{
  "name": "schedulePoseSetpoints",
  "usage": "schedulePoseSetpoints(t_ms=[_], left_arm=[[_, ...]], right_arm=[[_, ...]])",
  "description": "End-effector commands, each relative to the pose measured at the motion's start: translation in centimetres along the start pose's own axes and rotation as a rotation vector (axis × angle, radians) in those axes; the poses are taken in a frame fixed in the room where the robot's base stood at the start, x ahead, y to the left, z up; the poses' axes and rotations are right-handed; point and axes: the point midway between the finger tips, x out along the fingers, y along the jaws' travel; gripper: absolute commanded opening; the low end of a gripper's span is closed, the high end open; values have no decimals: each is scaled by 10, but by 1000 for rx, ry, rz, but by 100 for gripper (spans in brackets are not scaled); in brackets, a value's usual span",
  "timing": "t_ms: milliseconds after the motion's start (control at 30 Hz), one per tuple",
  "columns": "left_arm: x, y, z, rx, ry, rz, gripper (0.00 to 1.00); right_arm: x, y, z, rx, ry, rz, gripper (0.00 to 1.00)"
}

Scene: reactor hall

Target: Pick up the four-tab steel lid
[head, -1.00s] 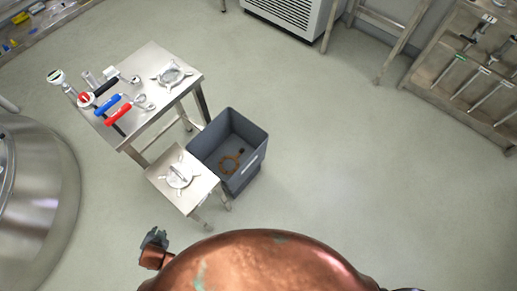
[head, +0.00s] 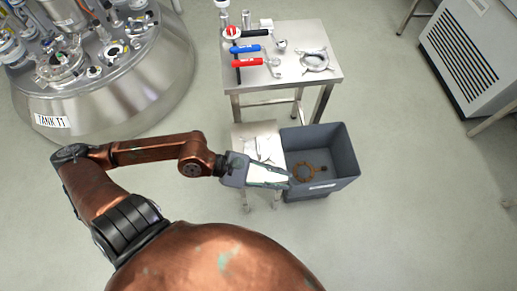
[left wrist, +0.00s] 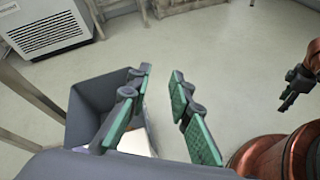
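The four-tab steel lid (head: 264,147) lies on the low steel stool (head: 243,131) in the head view. Only part of it shows, as my left gripper covers the near side. My left gripper (head: 287,179) is over the front of the stool, beside the grey bin. In the left wrist view its two green-padded fingers (left wrist: 158,108) stand apart with nothing held between them. A pale surface shows beyond them, and I cannot tell whether the lid is in it. My right gripper (left wrist: 291,87) shows at the right edge of the left wrist view; its fingers are unclear.
A grey bin (head: 346,165) right of the stool holds a rusty ring (head: 306,172). A steel table (head: 294,87) behind carries red and blue handled tools and a tabbed steel ring (head: 315,60). A steel tank (head: 120,100) stands at left.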

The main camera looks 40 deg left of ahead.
Motion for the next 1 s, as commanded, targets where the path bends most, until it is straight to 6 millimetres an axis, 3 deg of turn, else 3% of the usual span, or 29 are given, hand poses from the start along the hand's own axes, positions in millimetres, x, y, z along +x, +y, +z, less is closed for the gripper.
schedulePoseSetpoints(t_ms=[33, 100, 200, 300, 500, 700, 1000], left_arm=[[-3, -8, -31, 213, 134, -69, 19], [-15, -3, -75, 468, 310, -141, 19], [-39, 23, -124, 744, 529, -207, 19], [-62, 53, -151, 921, 689, -241, 19], [-77, 79, -171, 1039, 810, -261, 19], [-66, 81, -182, 1036, 809, -261, 19], [-59, 82, -188, 1035, 808, -261, 19]], right_arm=[[0, 0, 0, 0, 0, 0, 41], [0, 0, 0, 0, 0, 0, 41], [0, 0, 0, 0, 0, 0, 41], [0, 0, 0, 0, 0, 0, 41], [-7, -2, -2, 0, 2, -3, 41], [-32, -6, -6, 2, 1, -10, 41], [-54, -10, -8, 2, 2, -16, 41]])
